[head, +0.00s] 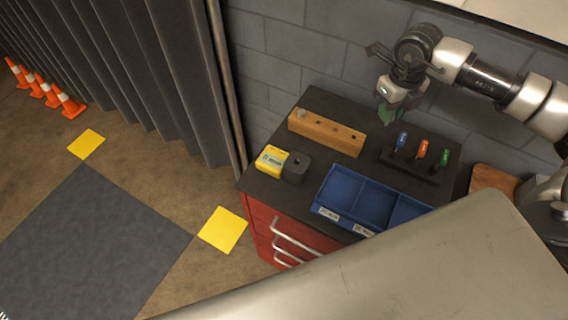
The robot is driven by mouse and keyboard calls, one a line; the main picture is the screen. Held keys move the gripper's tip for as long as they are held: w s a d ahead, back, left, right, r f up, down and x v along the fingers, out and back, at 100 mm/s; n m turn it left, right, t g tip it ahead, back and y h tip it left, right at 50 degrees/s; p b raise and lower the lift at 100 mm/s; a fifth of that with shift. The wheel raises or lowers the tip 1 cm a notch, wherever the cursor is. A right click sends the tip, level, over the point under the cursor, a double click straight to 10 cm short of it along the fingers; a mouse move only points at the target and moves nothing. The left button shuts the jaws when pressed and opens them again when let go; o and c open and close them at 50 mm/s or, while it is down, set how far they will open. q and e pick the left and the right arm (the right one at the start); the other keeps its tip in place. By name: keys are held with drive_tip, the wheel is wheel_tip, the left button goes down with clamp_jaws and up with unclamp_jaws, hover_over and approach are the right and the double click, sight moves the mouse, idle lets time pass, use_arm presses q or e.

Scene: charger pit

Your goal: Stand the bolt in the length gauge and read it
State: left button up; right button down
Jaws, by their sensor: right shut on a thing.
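The length gauge (269,160) is a yellow box with a small display, beside a dark block (296,168) with a hole in its top, at the left of the dark bench top. My right gripper (385,117) is above the back of the bench, pointing down. A small grey piece (302,114) sits at the block's left end. My left gripper is not in view.
A blue divided bin (376,172) lies at the bench front, with labels. A dark rack (433,179) holds blue, orange and green handled tools at the right. The bench (313,97) stands against a grey block wall. Orange cones (66,103) stand at far left.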

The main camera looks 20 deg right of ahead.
drive_tip(key=shift+a, duration=0.1)
drive_tip(key=w+a+p, duration=0.2)
drive_tip(key=a+p, duration=0.4)
drive_tip(key=a, duration=0.3)
drive_tip(key=p, duration=0.2)
hover_over(297, 155)
drive_tip(key=s, duration=0.2)
drive_tip(key=shift+w+a+f, duration=0.1)
drive_tip(key=shift+a+f, duration=0.1)
drive_tip(key=shift+f, duration=0.95)
drive_tip(key=shift+w+a+f, duration=0.1)
drive_tip(key=shift+a+f, duration=0.05)
drive_tip(key=shift+f, duration=1)
drive_tip(key=shift+f+b, duration=2.45)
drive_tip(key=shift+f, duration=0.25)
drive_tip(key=c, duration=0.9)
unclamp_jaws()
wheel_tip(297, 155, up, 11)
drive_tip(key=shift+f+b, duration=0.1)
drive_tip(key=shift+b, duration=0.7)
